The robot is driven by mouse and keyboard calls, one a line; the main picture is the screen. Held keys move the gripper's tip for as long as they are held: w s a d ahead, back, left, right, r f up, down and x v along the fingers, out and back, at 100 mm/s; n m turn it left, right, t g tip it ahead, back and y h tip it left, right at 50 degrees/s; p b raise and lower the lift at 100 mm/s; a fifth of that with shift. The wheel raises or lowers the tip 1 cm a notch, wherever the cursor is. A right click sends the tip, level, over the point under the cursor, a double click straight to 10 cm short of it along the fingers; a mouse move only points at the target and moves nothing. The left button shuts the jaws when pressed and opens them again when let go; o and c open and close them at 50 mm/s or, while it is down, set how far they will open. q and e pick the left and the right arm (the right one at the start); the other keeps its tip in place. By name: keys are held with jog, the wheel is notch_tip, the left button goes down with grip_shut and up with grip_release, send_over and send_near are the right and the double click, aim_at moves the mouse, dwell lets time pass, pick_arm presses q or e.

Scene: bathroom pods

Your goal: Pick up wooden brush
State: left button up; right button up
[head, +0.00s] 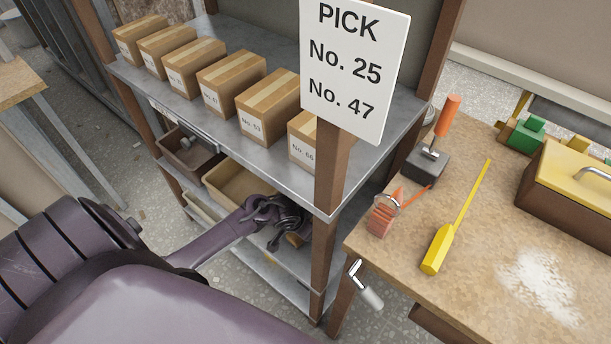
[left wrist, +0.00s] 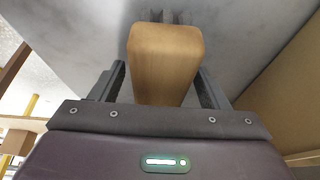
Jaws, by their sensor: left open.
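The wooden brush (left wrist: 165,60) appears as a plain, rounded, light-brown wooden block in the left wrist view. It is between the two dark fingers of my left gripper (left wrist: 162,82), with the fingers apart on either side of it. In the head view my left gripper (head: 284,222) reaches into the lower level of the metal shelf. A small brown bit of the brush (head: 294,239) shows just below the gripper; the rest is hidden. My right gripper is not in view.
An open tan bin (head: 226,172) stands left of my gripper. The upper shelf (head: 225,125) with several labelled cardboard boxes is above. A wooden post (head: 325,240) stands close on the right. Beyond it is a workbench (head: 470,260) with a yellow tool (head: 440,245).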

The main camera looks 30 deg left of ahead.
pick_arm(q)
jog(key=c, duration=1.1)
jog(key=shift+r, duration=0.15)
jog(key=shift+c, duration=0.2)
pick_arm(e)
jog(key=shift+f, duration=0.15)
